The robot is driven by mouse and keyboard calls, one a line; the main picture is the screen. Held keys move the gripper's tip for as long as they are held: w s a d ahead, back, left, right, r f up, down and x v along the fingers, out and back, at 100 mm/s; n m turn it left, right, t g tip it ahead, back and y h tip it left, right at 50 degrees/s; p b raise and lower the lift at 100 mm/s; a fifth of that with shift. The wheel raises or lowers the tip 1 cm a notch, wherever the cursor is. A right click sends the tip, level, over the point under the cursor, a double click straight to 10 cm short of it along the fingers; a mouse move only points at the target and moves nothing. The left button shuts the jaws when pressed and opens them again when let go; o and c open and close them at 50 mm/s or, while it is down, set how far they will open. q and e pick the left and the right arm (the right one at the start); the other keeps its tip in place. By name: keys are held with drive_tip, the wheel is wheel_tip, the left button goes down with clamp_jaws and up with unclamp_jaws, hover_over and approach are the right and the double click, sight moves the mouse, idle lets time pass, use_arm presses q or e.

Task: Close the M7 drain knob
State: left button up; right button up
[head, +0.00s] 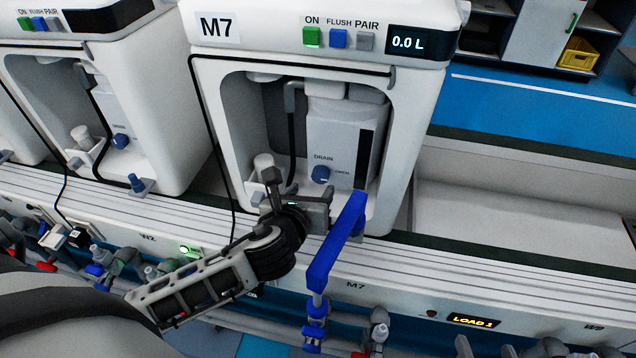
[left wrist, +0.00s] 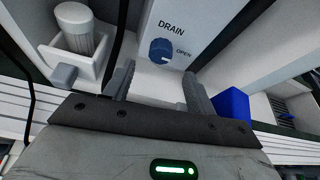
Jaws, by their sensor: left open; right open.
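The M7 unit (head: 320,65) stands at the middle of the head view, with a white tank inside its open bay. The M7 drain knob (head: 321,174) is a small blue round knob low on the tank, under the word DRAIN. In the left wrist view the knob (left wrist: 161,50) shows a light mark on its lower face, and the word OPEN is printed to its right. My left gripper (head: 300,190) is open and empty at the bay's front, below the knob. In the left wrist view its fingers (left wrist: 160,85) point towards the knob without visible contact. My right gripper is not in view.
A blue lever-like bar (head: 337,240) rises just right of my left gripper. A grey-white bottle in a holder (head: 264,168) stands left of the knob; it also shows in the left wrist view (left wrist: 75,30). A similar unit (head: 110,100) stands to the left. Pipes and valves run below the rail.

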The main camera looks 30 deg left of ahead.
sight(320, 179)
use_arm(q)
drive_tip(key=b+x, duration=0.1)
drive_tip(key=x, duration=0.3)
drive_tip(key=shift+w+f, duration=0.15)
drive_tip(key=shift+w, duration=0.2)
drive_tip(key=shift+w+a+f, duration=0.2)
drive_tip(key=shift+w, duration=0.4)
use_arm(e)
drive_tip(key=shift+w+a+f+g, duration=0.15)
drive_tip(key=shift+a+f, duration=0.05)
drive_tip(key=shift+f, duration=0.35)
drive_tip(key=shift+w+a+f+g, duration=0.1)
drive_tip(key=shift+a+f+g, duration=0.1)
drive_tip(key=shift+f, duration=0.35)
use_arm(q)
drive_tip(key=c, duration=1)
use_arm(e)
drive_tip(key=shift+r, duration=0.1)
